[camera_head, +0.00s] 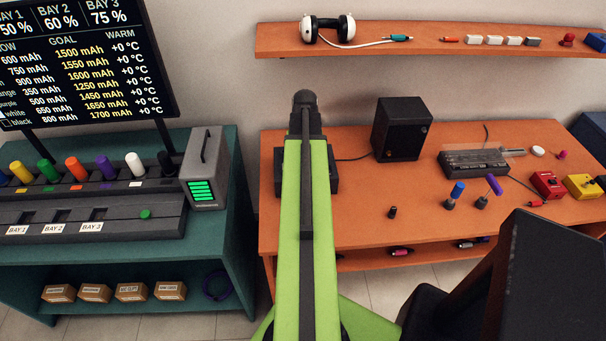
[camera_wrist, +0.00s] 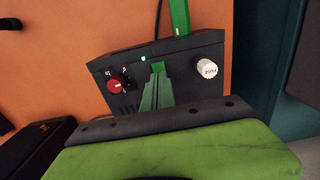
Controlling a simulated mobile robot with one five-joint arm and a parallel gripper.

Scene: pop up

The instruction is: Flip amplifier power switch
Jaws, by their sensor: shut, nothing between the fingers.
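The amplifier (camera_wrist: 190,62) is a dark box on the orange desk. Its front shows a red knob (camera_wrist: 117,84) with small marks at left, a lit green light (camera_wrist: 143,58) near the top edge and a white knob (camera_wrist: 207,69) at right. My gripper (camera_wrist: 158,68) is shut and empty, its green fingers in front of the panel between the two knobs. I cannot tell whether the tips touch the panel. In the head view the amplifier (camera_head: 333,172) shows only at its sides, behind my green arm, and my fingers are hidden.
A black speaker (camera_head: 402,130) stands right of the amplifier, with a cable between them. Small plugs and pedals lie on the orange desk (camera_head: 370,228). A shelf (camera_head: 400,43) with headphones (camera_head: 328,30) hangs above. A teal bench (camera_head: 225,235) with a charger stands left.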

